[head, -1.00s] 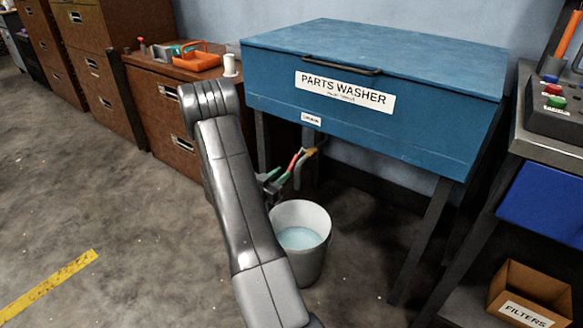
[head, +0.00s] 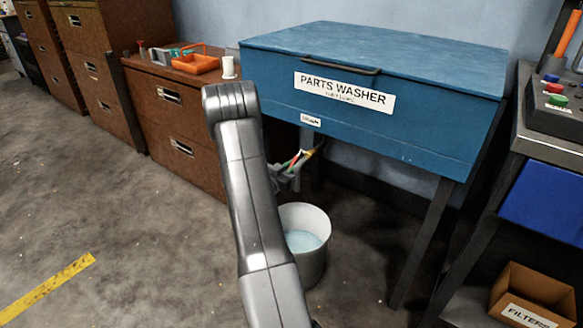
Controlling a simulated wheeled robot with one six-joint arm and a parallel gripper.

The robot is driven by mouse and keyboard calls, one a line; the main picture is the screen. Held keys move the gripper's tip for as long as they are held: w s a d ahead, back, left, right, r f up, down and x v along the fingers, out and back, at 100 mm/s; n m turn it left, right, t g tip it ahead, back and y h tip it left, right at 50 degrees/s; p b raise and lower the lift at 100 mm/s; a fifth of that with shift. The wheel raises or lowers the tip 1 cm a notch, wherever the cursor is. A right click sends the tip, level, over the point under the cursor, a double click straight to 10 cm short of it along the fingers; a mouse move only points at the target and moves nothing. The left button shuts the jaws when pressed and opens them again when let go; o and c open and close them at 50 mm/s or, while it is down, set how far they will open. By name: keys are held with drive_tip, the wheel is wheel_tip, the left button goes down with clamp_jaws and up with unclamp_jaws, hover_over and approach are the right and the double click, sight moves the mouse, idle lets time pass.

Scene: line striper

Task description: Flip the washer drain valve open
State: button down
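The blue parts washer (head: 370,105) stands on dark legs with its lid down. Its drain valve (head: 306,156), with yellow, red and green parts, shows small below the front left of the cabinet. My gripper (head: 288,172) is at the valve, over its lower part. My arm hides part of the gripper, and the fingers are too small to tell whether they are open or shut, or touching the handle. A grey bucket (head: 316,262) with pale blue liquid stands on the floor below the valve, partly behind my arm.
Brown drawer cabinets (head: 170,125) stand at the left, with an orange tray (head: 197,65) and a white cup (head: 228,68) on top. A workbench with a blue bin (head: 545,205) and a filters box (head: 530,295) is at the right.

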sight(294, 160)
drive_tip(key=shift+r+p, duration=0.2)
drive_tip(key=shift+p, duration=0.35)
drive_tip(key=r+g+p, duration=0.1)
drive_tip(key=p, duration=0.1)
drive_tip(key=g+y+p, duration=0.1)
drive_tip(key=p, duration=0.2)
drive_tip(key=shift+s+a+r+y+p, duration=0.15)
drive_tip(key=shift+s+r+y+p, duration=0.15)
drive_tip(key=shift+r+p, duration=0.05)
drive_tip(key=r+g+y+p, duration=0.1)
drive_tip(key=p, duration=0.4)
drive_tip(key=g+y+p, duration=0.1)
drive_tip(key=g+p, duration=0.1)
drive_tip(key=p, duration=0.4)
drive_tip(key=shift+s+a+r, duration=0.15)
drive_tip(key=shift+r, duration=0.25)
drive_tip(key=shift+r+g+p, duration=0.1)
drive_tip(key=shift+g+p, duration=0.2)
drive_tip(key=shift+p, duration=0.8)
drive_tip(key=shift+y+p, duration=0.3)
drive_tip(key=shift+p, duration=0.1)
drive_tip(key=shift+g+p, duration=0.3)
drive_tip(key=shift+p, duration=0.6)
drive_tip(key=c, duration=1.7)
unclamp_jaws()
